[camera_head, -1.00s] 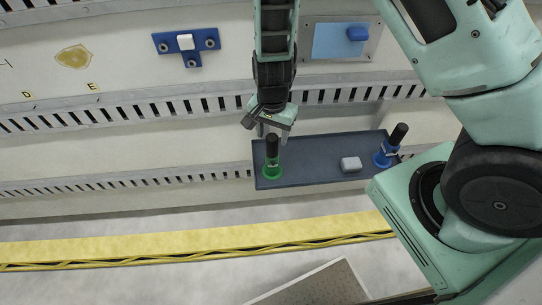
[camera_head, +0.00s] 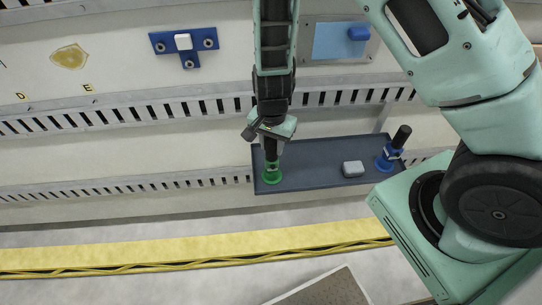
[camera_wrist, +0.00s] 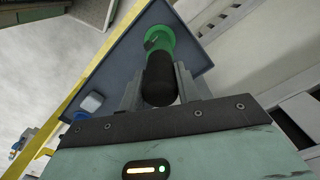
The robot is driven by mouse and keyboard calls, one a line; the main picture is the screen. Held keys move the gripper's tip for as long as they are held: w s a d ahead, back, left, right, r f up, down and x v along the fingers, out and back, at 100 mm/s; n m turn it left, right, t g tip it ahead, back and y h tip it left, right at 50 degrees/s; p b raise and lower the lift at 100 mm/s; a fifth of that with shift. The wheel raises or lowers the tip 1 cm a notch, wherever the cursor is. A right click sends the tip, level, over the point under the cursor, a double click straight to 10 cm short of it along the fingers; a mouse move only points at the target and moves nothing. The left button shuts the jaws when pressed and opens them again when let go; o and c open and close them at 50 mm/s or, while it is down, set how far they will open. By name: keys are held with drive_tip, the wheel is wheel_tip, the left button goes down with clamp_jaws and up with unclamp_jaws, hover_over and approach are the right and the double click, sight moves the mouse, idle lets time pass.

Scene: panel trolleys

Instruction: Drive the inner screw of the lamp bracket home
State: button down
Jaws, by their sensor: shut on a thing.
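A blue T-shaped bracket (camera_head: 185,44) with a white block and three round screw heads is on the panel at the upper left; I cannot tell if it is the lamp bracket. A tool with a black handle (camera_wrist: 160,80) stands in a green holder (camera_head: 272,174) at the left end of a dark shelf. My gripper (camera_head: 271,143) is above that holder, shut on the black handle. In the wrist view the handle is between the fingers, and the green part (camera_wrist: 160,40) lies just beyond them. The tool's tip is hidden.
A second black-handled tool (camera_head: 400,138) stands in a blue holder at the right of the dark shelf (camera_head: 315,178). A white block (camera_head: 353,168) lies between. A light-blue plate (camera_head: 336,40) with a blue knob is at the upper right. Slotted rails cross the panel.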

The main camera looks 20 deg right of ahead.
drive_tip(key=shift+r+p, duration=1.95)
drive_tip(key=shift+r, duration=0.1)
